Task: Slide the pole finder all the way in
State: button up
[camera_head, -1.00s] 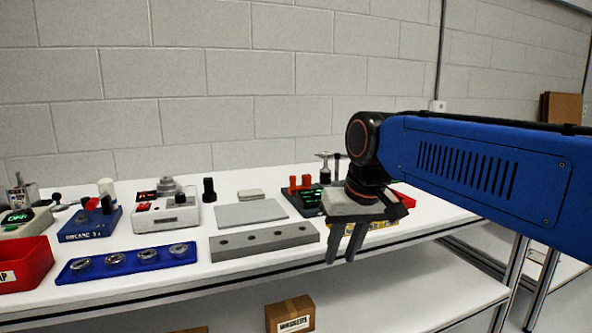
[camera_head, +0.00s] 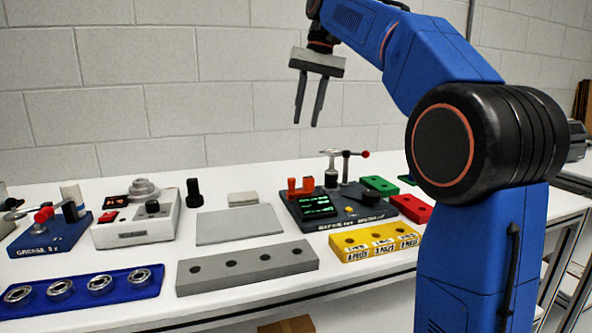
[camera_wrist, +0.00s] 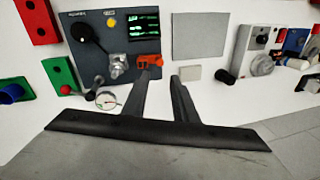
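A dark device (camera_head: 333,222) with a green-lit screen (camera_head: 317,206) stands right of centre on the table. An orange-red part (camera_head: 301,188) sits at its back left, and a T-handled metal post (camera_head: 331,166) stands behind it. The wrist view shows the same device (camera_wrist: 98,52) from above, with the orange part (camera_wrist: 149,61) and a silver fitting (camera_wrist: 118,66). I cannot tell which part is the pole finder. My gripper (camera_head: 308,123) is open and empty, high above the table's back; its fingers (camera_wrist: 161,78) point toward the table beside the orange part in the wrist view.
A yellow block (camera_head: 375,244) with labelled places stands in front of the device. A grey holed bar (camera_head: 247,266), a grey plate (camera_head: 238,225), a blue bearing tray (camera_head: 80,295) and a white instrument (camera_head: 138,228) lie left. Red (camera_head: 410,207) and green (camera_head: 380,185) blocks stand right.

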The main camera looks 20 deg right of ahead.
jog(key=a+f, duration=0.1)
jog(key=f, duration=0.4)
jog(key=w+a+f, duration=0.1)
jog(key=f, duration=0.5)
jog(key=w+a+f, duration=0.1)
jog(key=f, duration=0.4)
jog(key=shift+f, duration=0.2)
jog(key=shift+w, duration=0.1)
